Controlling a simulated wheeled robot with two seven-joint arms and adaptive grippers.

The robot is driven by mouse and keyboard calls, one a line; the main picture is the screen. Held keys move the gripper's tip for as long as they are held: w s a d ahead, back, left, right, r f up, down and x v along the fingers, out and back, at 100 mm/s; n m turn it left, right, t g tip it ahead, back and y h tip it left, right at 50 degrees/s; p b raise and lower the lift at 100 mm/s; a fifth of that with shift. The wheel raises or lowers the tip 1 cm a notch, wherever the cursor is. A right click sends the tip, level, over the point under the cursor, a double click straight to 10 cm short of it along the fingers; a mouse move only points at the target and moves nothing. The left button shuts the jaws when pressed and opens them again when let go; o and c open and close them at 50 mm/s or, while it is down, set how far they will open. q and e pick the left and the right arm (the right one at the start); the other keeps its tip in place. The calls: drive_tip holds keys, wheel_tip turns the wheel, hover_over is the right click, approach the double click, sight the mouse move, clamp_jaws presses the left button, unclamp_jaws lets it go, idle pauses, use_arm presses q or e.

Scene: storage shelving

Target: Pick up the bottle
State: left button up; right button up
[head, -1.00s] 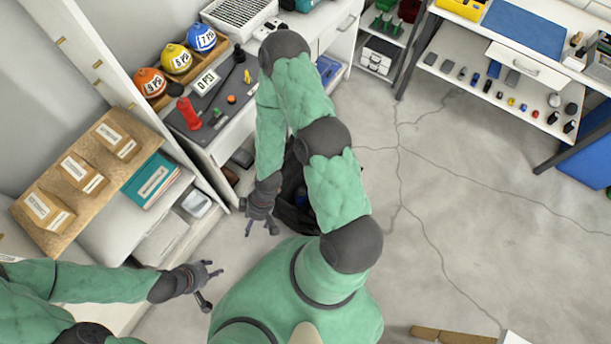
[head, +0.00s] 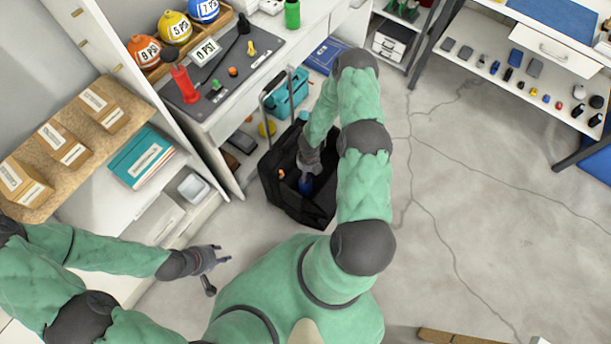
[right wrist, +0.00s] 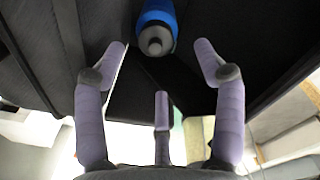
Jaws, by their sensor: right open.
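A blue bottle (right wrist: 157,27) with a grey cap lies in the black bag, at the top middle of the right wrist view. In the head view a bit of blue, likely the same bottle (head: 305,185), shows inside the open black bag (head: 268,177). My right gripper (head: 307,170) reaches down into the bag, close to the bottle. In the right wrist view the fingers of my right gripper (right wrist: 162,65) are spread and empty, with the bottle beyond the fingertips. My left gripper (head: 222,262) is spread and empty, away from the bag at the lower left.
A teal toolbox (head: 287,95) sits by the desk. Shelves with boxes (head: 62,142) are at left. The floor (head: 470,220) at right is clear.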

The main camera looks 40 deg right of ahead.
sight(307, 177)
wheel_tip(307, 177, down, 5)
drive_tip(key=shift+a+f+b, duration=0.1)
drive_tip(key=shift+b, duration=0.8)
drive_tip(key=shift+w+a+f+b, duration=0.1)
drive_tip(key=shift+f+b, duration=0.7)
drive_tip(key=shift+f, duration=0.5)
drive_tip(key=shift+w+a+f+b, duration=0.1)
drive_tip(key=shift+f+b, duration=0.65)
drive_tip(key=shift+f, duration=0.55)
drive_tip(key=c, duration=1.2)
